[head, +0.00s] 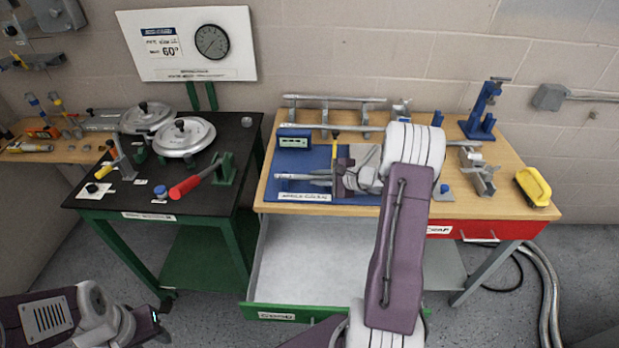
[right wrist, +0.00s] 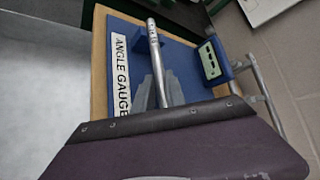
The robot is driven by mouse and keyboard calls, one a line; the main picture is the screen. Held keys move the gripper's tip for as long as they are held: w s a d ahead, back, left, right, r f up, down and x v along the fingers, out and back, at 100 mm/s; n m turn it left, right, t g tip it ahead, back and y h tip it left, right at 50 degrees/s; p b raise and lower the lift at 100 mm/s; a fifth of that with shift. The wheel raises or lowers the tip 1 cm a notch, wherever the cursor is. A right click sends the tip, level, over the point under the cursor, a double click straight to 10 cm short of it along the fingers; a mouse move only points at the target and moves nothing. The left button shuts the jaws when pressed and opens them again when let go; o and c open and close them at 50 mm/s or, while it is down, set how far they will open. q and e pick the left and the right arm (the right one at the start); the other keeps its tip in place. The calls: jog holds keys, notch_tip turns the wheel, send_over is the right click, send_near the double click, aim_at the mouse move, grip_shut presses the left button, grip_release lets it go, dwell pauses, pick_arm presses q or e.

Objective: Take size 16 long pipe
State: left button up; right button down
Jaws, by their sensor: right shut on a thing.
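A grey metal pipe (head: 296,177) lies low over the blue angle gauge mat (head: 318,195) on the wooden table. Its marked end (right wrist: 152,33) shows in the right wrist view, but I cannot read the size. My right gripper (head: 327,182) is shut on this pipe; the gripper's grey fingers (right wrist: 160,92) are around it in the right wrist view. The rest of the pipe is hidden by my gripper and arm. Another long pipe (head: 335,98) rests on the rack at the back. My left gripper is not in view; only part of my left arm shows at bottom left.
A blue gauge box (head: 294,138) stands behind the held pipe. An open drawer (head: 310,260) juts out below the table front. A blue stand (head: 482,118) and yellow tool (head: 533,187) are at the right. A dark bench (head: 145,205) stands left.

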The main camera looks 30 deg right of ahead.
jog(key=shift+r, duration=0.1)
jog(key=shift+r, duration=0.3)
jog(key=s+d+r, duration=0.6)
jog(key=d+r, duration=0.4)
